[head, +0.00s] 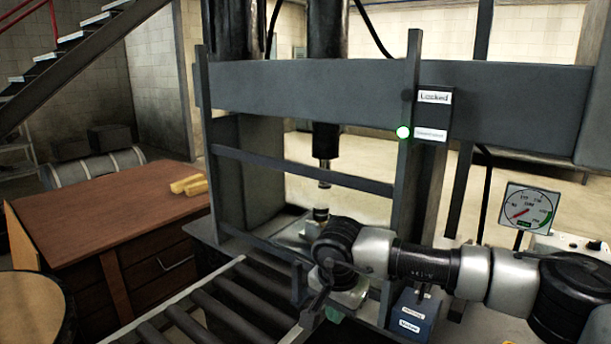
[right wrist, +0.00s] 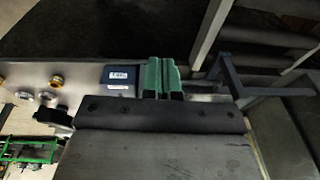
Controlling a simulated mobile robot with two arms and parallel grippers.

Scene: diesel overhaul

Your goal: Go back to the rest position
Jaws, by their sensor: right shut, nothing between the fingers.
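My right arm comes in from the right in the head view, in front of the grey press frame (head: 300,85). My right gripper (head: 333,316) hangs low by the press, near the right edge of the roller conveyor (head: 215,310), partly hidden by my wrist. In the right wrist view its green fingers (right wrist: 160,78) are shut together with nothing between them. My left gripper is not in view.
A panel reading "Locked" (head: 434,97) with a green light is on the press post. A dial gauge (head: 528,208) stands at right. A blue labelled box (head: 412,312) sits below my forearm. A wooden bench (head: 110,205) with yellow blocks (head: 188,185) is at left.

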